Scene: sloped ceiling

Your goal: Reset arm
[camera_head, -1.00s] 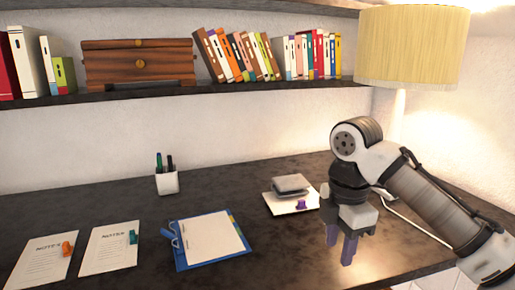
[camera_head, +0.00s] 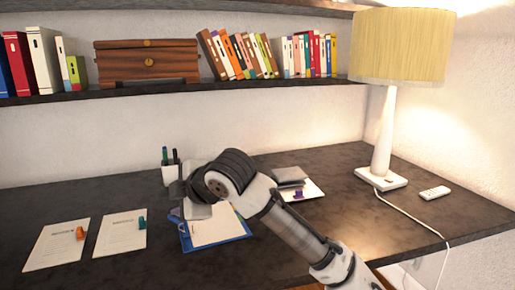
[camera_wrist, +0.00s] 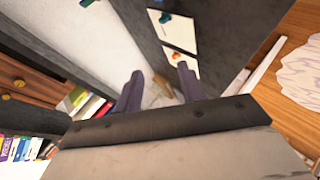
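My gripper (camera_head: 182,192) is over the desk, in front of the pen cup and above the left part of the blue clipboard (camera_head: 240,235). My arm crosses the clipboard from the lower right and hides part of it. In the wrist view my gripper (camera_wrist: 160,80) shows two dark fingers set apart, with nothing held between them. In the head view the fingers are hard to make out.
The pen cup (camera_head: 169,172) stands just behind my gripper. Two note sheets (camera_head: 57,244) lie at left. A grey stack (camera_head: 290,177) on a white sheet, a lamp (camera_head: 386,135) and a remote (camera_head: 435,192) are at right. The shelf (camera_head: 120,91) runs above the desk.

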